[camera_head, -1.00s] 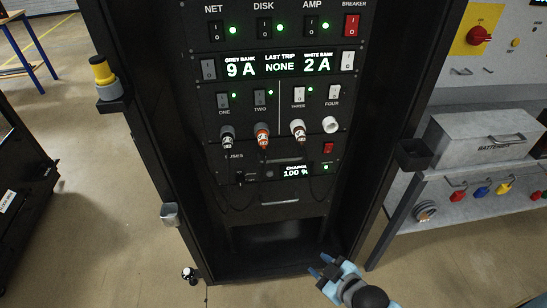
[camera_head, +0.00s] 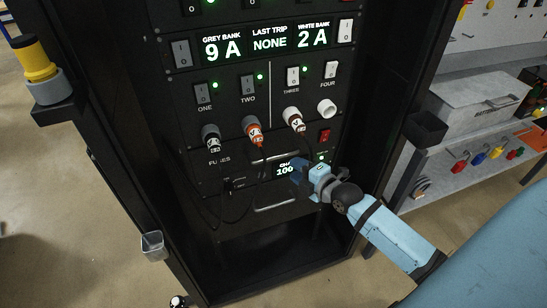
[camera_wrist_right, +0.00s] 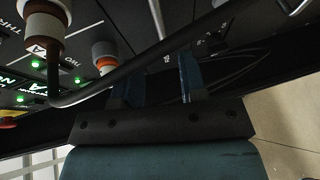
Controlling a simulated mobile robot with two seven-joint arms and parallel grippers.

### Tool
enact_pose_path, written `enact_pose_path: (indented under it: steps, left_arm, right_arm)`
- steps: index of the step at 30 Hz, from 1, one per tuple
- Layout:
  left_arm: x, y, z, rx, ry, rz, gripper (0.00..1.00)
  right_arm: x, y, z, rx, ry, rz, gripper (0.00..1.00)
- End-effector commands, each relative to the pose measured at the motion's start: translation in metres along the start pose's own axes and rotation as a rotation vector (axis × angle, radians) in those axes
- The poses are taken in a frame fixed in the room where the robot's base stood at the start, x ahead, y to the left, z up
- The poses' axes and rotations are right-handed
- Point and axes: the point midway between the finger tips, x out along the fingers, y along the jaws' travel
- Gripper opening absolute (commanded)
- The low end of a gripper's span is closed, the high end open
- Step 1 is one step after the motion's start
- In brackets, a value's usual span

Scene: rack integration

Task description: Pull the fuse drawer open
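The fuse drawer (camera_head: 222,172) is a black panel marked FUSES below the row of plugs in the rack. It looks closed; my right gripper and hanging cables partly cover that area. My right gripper (camera_head: 300,174) is in front of the panel, by the charge display (camera_head: 285,169). In the right wrist view, its two blue fingers (camera_wrist_right: 157,82) are apart with nothing seen between them. My left gripper is not in view.
Plugs with cables (camera_head: 252,131) hang just above. A lower pull handle (camera_head: 277,208) sits beneath the gripper. A grey bench stands at right.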

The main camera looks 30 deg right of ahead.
Motion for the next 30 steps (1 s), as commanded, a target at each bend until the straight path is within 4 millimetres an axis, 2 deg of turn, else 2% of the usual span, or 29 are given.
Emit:
enact_pose_path:
  steps: [1, 6, 12, 18, 26, 30]
  left_arm:
    - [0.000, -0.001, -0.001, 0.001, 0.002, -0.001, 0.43]
    - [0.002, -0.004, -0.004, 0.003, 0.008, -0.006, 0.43]
    - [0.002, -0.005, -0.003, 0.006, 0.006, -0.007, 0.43]
    - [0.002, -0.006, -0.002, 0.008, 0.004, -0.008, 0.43]
    - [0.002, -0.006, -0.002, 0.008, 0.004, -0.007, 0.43]
    - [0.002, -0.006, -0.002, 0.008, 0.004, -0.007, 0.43]
  right_arm:
    - [0.013, 0.002, -0.001, 0.003, 0.001, 0.004, 0.39]
    - [0.049, 0.001, -0.001, 0.003, 0.000, 0.003, 0.39]
    - [0.079, 0.000, -0.001, 0.003, 0.000, 0.000, 0.39]
    - [0.091, 0.000, -0.001, 0.001, 0.001, -0.001, 0.39]
    - [0.092, 0.000, -0.001, 0.001, 0.001, 0.000, 0.39]
    - [0.092, 0.000, -0.001, 0.001, 0.001, 0.000, 0.09]
